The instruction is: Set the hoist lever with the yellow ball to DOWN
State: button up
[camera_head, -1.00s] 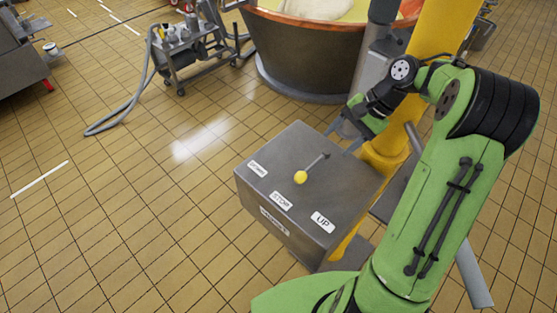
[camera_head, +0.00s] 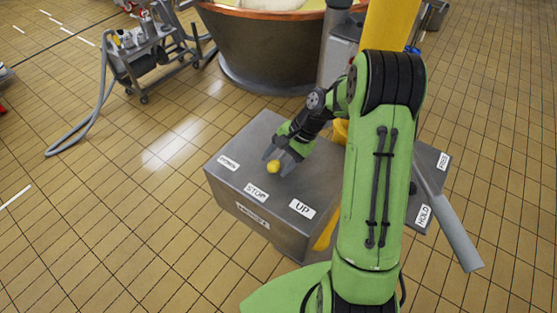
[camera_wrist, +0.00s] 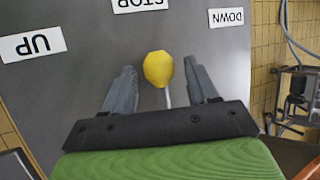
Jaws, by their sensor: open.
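The hoist box (camera_head: 235,143) is grey metal with the labels DOWN (camera_head: 228,163), STOP (camera_head: 257,191) and UP (camera_head: 302,208) on its top. The lever's yellow ball (camera_head: 273,166) points towards the STOP label. My gripper (camera_head: 279,160) is open over the lever, its fingers on either side of the ball's area. In the wrist view the yellow ball (camera_wrist: 158,68) lies between and slightly beyond the fingertips of my gripper (camera_wrist: 160,78), with no clear contact. The thin lever rod (camera_wrist: 168,97) runs back between the fingers; most of it is hidden in the head view.
A second panel with HOLD (camera_head: 423,217) and FREE labels and a long grey handle (camera_head: 452,232) stands to the right. A yellow post (camera_head: 390,25) and copper vat (camera_head: 265,50) stand behind. A wheeled cart (camera_head: 143,60) with a hose is at the upper left.

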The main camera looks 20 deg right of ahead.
grip_shut()
jog(key=shift+r, duration=0.1)
